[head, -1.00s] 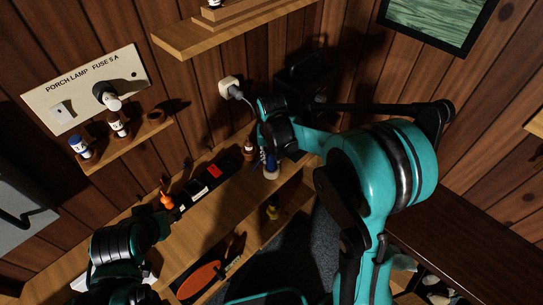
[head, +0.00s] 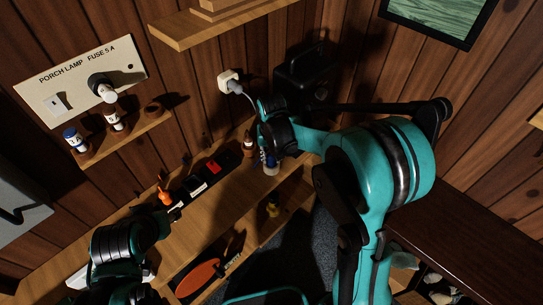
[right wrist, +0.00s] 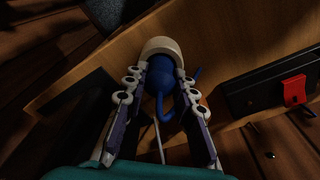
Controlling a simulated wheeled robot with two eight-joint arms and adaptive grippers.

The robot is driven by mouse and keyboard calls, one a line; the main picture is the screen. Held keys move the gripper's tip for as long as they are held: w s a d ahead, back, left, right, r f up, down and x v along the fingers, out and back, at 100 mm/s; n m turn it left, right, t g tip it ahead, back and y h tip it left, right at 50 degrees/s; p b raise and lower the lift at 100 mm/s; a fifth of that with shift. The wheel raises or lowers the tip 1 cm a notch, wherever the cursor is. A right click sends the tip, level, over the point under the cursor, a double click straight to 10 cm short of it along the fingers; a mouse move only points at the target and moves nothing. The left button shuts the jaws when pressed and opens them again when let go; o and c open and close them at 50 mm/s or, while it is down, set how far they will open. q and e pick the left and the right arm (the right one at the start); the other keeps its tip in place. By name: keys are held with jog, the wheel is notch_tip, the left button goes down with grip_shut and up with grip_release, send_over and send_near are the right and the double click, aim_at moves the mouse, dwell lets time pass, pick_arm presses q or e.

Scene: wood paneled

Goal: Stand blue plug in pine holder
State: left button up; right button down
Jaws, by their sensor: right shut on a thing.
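The blue plug (right wrist: 158,77) is a rounded blue thing with a thin curved blue tail, between the two fingers of my right gripper (right wrist: 161,86), which is shut on it. A pale cream rounded piece (right wrist: 160,44) is at the plug's far end. I cannot tell whether it is the pine holder or part of the held thing. In the head view, the blue plug (head: 270,158) shows below my right gripper (head: 272,146), over the bench. My left gripper (head: 174,212) is low on the left by the bench; its fingers are too small and dark to read.
A small wall shelf (head: 128,142) carries brown cups, one with a blue-topped fuse (head: 73,138). On the bench are a black strip with a red switch (head: 213,167), an orange object (head: 165,197) and a small brown-based bottle (head: 249,146). A white wall plug (head: 229,80) has a hanging cord.

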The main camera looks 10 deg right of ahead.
aim_at(272, 159)
jog(key=shift+f, duration=0.15)
jog(key=c, duration=1.2)
grip_release()
jog(key=shift+o, duration=0.2)
notch_tip(272, 159, up, 12)
jog(key=s, duration=0.1)
jog(key=shift+s+a, duration=0.15)
jog(key=shift+s, duration=0.05)
jog(key=s+d+f+n+t+b, duration=0.1)
jog(key=s+d+f+t, duration=0.1)
jog(key=s, duration=0.7)
jog(key=s+d+f+n+t+b, duration=0.1)
jog(key=s+d+f+t+b, duration=0.1)
jog(key=s, duration=0.7)
jog(key=shift+f+t+b, duration=0.3)
jog(key=shift+t, duration=0.6)
